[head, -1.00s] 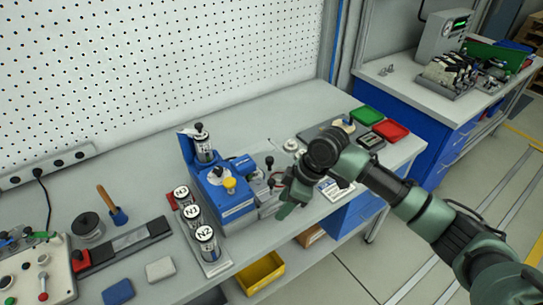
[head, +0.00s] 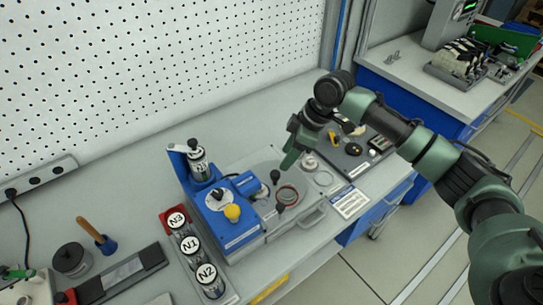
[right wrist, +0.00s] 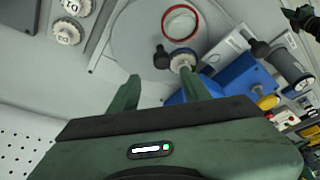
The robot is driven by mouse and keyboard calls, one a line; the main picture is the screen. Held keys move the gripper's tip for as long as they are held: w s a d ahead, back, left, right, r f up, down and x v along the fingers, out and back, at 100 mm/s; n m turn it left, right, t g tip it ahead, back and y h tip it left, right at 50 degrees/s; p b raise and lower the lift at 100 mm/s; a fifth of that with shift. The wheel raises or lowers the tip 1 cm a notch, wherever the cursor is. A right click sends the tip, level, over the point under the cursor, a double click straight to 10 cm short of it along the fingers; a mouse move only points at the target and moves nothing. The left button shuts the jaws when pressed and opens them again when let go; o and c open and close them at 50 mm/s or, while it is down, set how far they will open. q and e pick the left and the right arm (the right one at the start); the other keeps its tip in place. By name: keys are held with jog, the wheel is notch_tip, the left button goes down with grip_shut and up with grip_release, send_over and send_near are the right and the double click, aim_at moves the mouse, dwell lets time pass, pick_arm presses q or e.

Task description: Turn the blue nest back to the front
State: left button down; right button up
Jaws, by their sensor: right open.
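The same plate bears a black knob (head: 275,177). My right gripper (head: 290,165) is open and empty, above the plate's back edge. My left gripper is not seen.
Canisters N3, N1 and N2 stand in a rack (head: 222,292) left of the station. Another canister (head: 199,166) stands upright at the station's back. A labelled card (head: 350,202) lies to the right.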

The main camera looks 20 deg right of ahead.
aim_at(275, 173)
jog(key=x, duration=0.1)
jog(key=p+x, duration=0.1)
jog(key=x, duration=0.1)
jog(key=s+p+x, duration=0.1)
jog(key=shift+w+a+f, duration=0.1)
jog(key=shift+a+f, duration=0.15)
jog(key=shift+w+x, duration=0.2)
jog(key=shift+x, duration=0.95)
jog(key=shift+w+f, duration=0.15)
jog(key=shift+f, duration=0.2)
jog(key=c, duration=0.9)
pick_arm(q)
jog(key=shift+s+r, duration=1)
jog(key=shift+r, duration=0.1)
pick_arm(e)
grip_shut()
